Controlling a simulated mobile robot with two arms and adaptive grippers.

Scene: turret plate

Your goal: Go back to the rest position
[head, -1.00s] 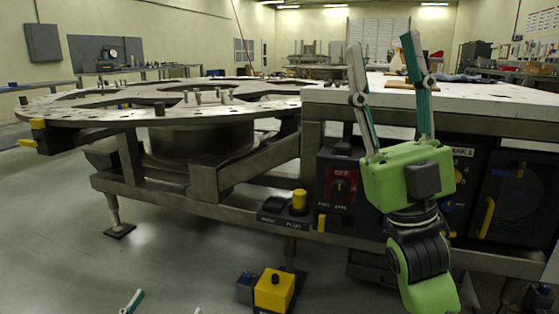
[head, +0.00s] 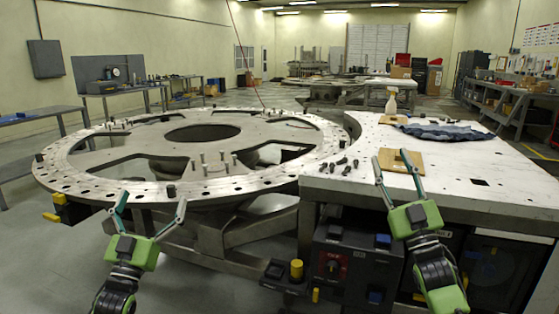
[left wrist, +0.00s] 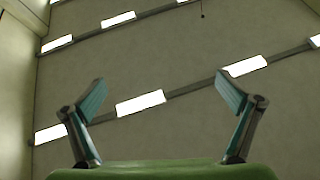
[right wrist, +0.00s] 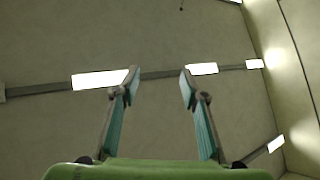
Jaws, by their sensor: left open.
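My left gripper (head: 153,202) is in front of the near rim of the round turret plate (head: 90,180). Its fingers are spread wide and hold nothing; the left wrist view (left wrist: 160,85) shows only ceiling between them. My right gripper (head: 392,162) points up at the front of the white worktable (head: 440,188). Its fingers are apart, with a smaller gap, and the right wrist view (right wrist: 159,80) shows nothing between them. In the head view its fingertips overlap the wooden block.
Upright pins (head: 204,162) stand on the plate. A control box (head: 333,265) hangs below the table's front edge. Floor at left is clear.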

